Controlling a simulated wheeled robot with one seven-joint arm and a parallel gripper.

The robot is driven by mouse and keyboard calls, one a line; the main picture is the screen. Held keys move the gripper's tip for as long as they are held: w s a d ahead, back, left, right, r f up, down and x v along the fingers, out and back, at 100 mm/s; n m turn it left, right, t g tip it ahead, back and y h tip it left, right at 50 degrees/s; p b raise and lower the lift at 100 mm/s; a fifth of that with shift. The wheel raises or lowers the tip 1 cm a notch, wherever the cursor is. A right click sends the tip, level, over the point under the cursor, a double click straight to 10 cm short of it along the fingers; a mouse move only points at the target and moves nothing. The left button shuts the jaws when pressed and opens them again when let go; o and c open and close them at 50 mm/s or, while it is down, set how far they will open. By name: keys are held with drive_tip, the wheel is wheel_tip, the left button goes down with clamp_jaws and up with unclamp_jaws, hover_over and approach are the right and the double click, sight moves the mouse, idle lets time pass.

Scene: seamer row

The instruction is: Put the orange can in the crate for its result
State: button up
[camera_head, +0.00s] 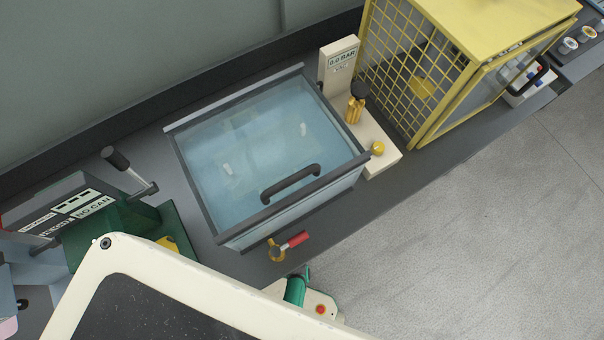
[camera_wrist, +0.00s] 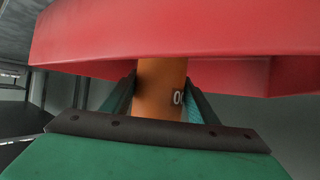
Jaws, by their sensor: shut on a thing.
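A large red shape (camera_wrist: 160,38), which looks like a crate wall or rim, spans the top of the wrist view. The can's upper end is cut off from view at the red edge. I cannot tell whether they touch. The head view shows neither the can, my fingers nor the red shape.
In the head view, a water tank (camera_head: 245,235) with a clear top and dark handle stands on the bench. A gauge post (camera_head: 339,60) reads "0.0 BAR". A yellow cage (camera_head: 480,25) stands right of it. A green machine (camera_head: 125,222) at left shows "NO CAN". Open floor lies lower right.

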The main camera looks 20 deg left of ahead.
drive_tip(key=shift+d+f, duration=0.1)
drive_tip(key=shift+f, duration=0.45)
drive_tip(key=shift+s, duration=0.1)
drive_tip(key=o, duration=1.6)
drive_tip(key=shift+f, duration=0.1)
drive_tip(key=shift+o, duration=0.2)
drive_tip(key=v, duration=1.2)
